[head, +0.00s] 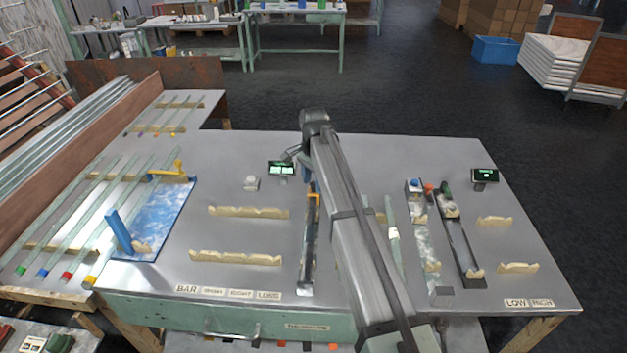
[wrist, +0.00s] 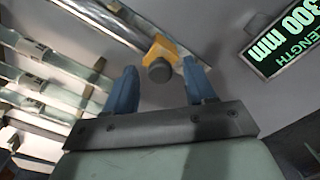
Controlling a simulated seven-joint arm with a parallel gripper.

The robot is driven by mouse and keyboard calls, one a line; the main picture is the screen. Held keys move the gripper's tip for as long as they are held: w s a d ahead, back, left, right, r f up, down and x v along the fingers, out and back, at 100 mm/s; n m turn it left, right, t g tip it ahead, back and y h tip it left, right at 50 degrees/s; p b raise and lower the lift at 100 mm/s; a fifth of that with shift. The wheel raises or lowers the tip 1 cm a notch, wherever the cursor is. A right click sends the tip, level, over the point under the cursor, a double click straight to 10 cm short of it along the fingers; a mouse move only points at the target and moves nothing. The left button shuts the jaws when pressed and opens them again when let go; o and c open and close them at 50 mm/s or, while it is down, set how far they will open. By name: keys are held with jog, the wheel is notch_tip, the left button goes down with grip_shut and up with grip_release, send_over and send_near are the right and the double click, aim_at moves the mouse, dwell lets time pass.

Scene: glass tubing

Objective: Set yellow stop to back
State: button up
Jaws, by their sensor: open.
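The yellow stop (head: 315,196) sits on the upper part of a long dark narrow rail (head: 307,250) in the middle of the bench in the head view. In the wrist view the yellow stop (wrist: 166,48) has a dark round knob (wrist: 159,70) facing my gripper. My gripper (wrist: 158,68) is open, with its two blue fingers apart. In that picture the knob lies between the fingertips, with gaps on both sides; I cannot tell how deep it is between them. In the head view my arm hides most of the gripper.
A green display reading 300 mm length (wrist: 283,38) is close at right in the wrist view. Wooden V-rests (head: 248,212) stand left of the rail. Glass tubes (head: 75,215) and a blue mat (head: 160,220) lie at left. Another trough (head: 458,240) stands at right.

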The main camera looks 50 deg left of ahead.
jog(key=shift+c, duration=0.5)
grip_shut()
